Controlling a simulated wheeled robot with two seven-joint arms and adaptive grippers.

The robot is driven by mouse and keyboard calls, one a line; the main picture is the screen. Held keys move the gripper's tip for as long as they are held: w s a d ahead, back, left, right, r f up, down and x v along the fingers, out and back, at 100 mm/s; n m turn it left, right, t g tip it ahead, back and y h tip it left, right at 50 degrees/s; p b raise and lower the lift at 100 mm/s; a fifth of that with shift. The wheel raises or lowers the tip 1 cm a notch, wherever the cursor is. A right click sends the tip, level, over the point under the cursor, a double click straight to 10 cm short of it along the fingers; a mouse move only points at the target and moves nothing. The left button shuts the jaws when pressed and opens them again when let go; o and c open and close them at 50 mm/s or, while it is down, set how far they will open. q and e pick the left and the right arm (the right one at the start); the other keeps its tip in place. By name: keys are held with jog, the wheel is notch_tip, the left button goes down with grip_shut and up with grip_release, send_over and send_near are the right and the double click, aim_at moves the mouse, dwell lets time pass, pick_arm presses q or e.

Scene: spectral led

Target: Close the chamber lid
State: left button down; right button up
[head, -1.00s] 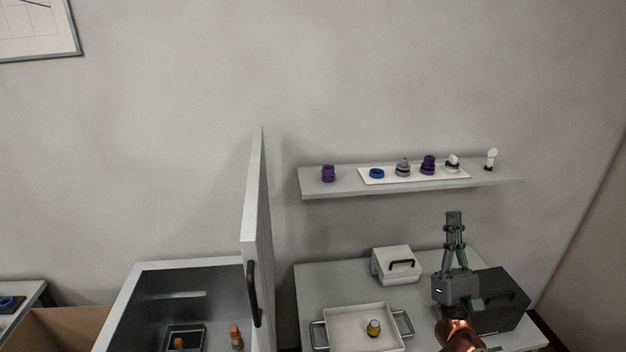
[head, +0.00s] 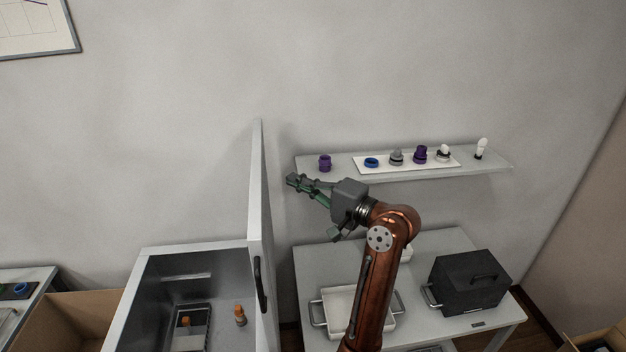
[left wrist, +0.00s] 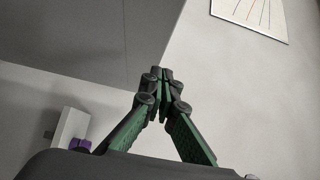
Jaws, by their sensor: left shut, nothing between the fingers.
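The chamber (head: 145,300) is an open grey box at the lower left, with a dark metallic inside. Its lid (head: 256,215) stands upright along the chamber's right side, open, seen nearly edge-on. A dark handle (head: 260,284) is on the lid's right face. My left gripper (head: 291,181) is raised to the right of the lid's upper part, fingers pointing left toward it. A gap shows between fingertips and lid in the head view. The fingertips (left wrist: 160,75) are together and empty in the left wrist view. My right gripper is not in view.
Inside the chamber are a small tray (head: 206,335) and an orange-topped vial (head: 240,316). A wall shelf (head: 480,168) with several coloured parts is behind my left gripper. A dark case (head: 470,285) and a white tray (head: 336,310) are on the right table.

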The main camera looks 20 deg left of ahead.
pick_arm(q)
jog(key=a+p, duration=0.1)
jog(key=s+a+p, duration=0.1)
jog(key=a, duration=0.3)
jog(key=shift+s+a+p, duration=0.2)
jog(key=shift+s+p, duration=0.05)
jog(key=shift+p, duration=0.15)
